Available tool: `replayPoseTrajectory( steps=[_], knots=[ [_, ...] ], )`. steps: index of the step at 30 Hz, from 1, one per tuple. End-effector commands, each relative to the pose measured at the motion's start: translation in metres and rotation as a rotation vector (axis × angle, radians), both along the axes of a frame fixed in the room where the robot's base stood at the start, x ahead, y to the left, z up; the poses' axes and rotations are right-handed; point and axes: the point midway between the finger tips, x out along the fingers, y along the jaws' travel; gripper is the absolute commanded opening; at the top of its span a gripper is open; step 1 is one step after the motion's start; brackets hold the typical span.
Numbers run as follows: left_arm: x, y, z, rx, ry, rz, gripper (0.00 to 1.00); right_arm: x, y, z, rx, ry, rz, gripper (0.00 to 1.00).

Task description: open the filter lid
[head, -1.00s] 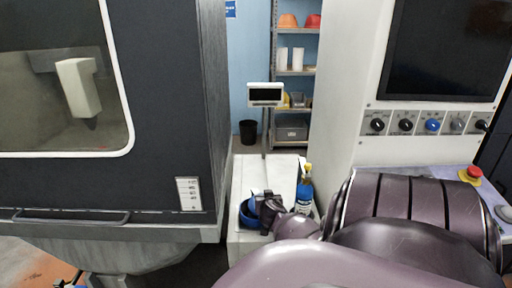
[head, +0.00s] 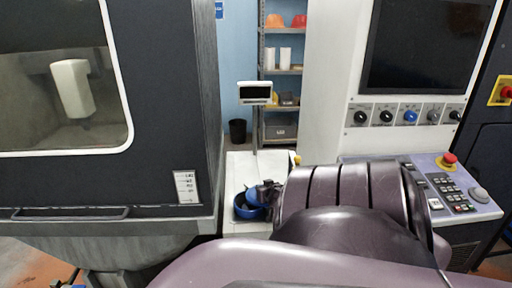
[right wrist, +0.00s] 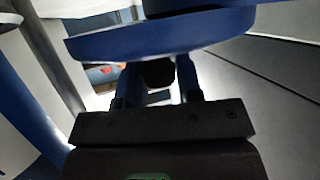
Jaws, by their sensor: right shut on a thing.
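The blue filter housing (head: 243,212) stands on the white bench, left of my right arm. Its blue lid (head: 254,194) is partly hidden by my right gripper (head: 268,192) and looks raised and tilted over the housing. In the right wrist view the lid (right wrist: 150,42) spans the top as a wide blue disc. There my right gripper (right wrist: 158,75) is shut on a dark knob at the lid's edge. My left gripper is not in view.
A grey machine with a window (head: 65,85) fills the left. A display on a post (head: 255,93) stands behind the bench (head: 240,166). A control panel with an emergency stop button (head: 449,159) is at the right. My right arm covers the lower middle.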

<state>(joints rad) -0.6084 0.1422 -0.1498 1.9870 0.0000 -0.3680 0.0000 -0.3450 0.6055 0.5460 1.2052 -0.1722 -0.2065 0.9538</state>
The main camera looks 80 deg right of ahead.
Motion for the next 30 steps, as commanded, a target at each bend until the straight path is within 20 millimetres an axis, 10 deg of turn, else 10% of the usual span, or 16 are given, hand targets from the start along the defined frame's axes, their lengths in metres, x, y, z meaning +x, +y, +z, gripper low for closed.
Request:
replayPoseTrajectory(
  steps=[13, 14, 17, 30],
  knots=[
    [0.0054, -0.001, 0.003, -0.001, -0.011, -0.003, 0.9, -0.0052, -0.0013, -0.0031, 0.004, 0.005, -0.001, 0.0],
    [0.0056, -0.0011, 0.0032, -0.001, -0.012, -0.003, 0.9, -0.0052, -0.0013, -0.003, 0.004, 0.005, -0.001, 0.34],
    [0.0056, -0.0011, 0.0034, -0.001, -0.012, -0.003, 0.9, -0.005, -0.0014, -0.0026, 0.003, 0.004, -0.001, 0.5],
    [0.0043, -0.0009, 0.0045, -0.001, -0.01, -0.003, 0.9, -0.0076, 0.0032, 0.0019, 0.001, 0.0, 0.001, 0.52]
  ],
)
